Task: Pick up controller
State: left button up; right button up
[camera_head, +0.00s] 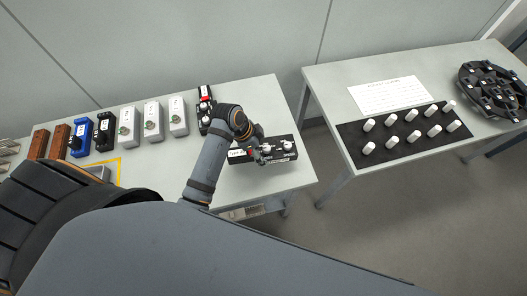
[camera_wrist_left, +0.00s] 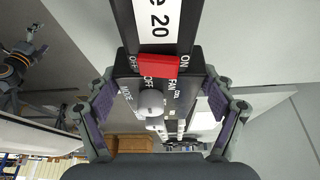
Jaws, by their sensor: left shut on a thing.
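The controller (camera_head: 278,151) is a black box with white knobs, a red switch and a white label, at the right end of the left table. My left gripper (camera_head: 262,153) is shut on it and covers part of it. In the left wrist view, the controller (camera_wrist_left: 125,62) sits between both fingers, with its label, red rocker switch and grey knob facing the camera. I cannot tell whether its underside touches the table. A similar dark unit with red and white parts (camera_head: 205,106) stands behind. A dark arm end (camera_wrist_left: 30,50), perhaps my right gripper, shows small in the left wrist view.
On the left table (camera_head: 235,190), a row holds white boxes (camera_head: 153,121), a black unit (camera_head: 104,132), a blue unit (camera_head: 80,137) and brown blocks (camera_head: 39,144). The right table has a black mat (camera_head: 385,131) with several white cylinders and a round black fixture (camera_head: 492,90). A gap separates the tables.

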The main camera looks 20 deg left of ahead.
pick_arm(q)
jog(key=s+r+b, duration=0.1)
jog(key=s+r, duration=0.7)
jog(key=s, duration=0.4)
jog(key=shift+s+a+b, duration=0.15)
jog(key=shift+s+b, duration=0.1)
jog(key=shift+b, duration=0.05)
jog(key=shift+w, duration=0.1)
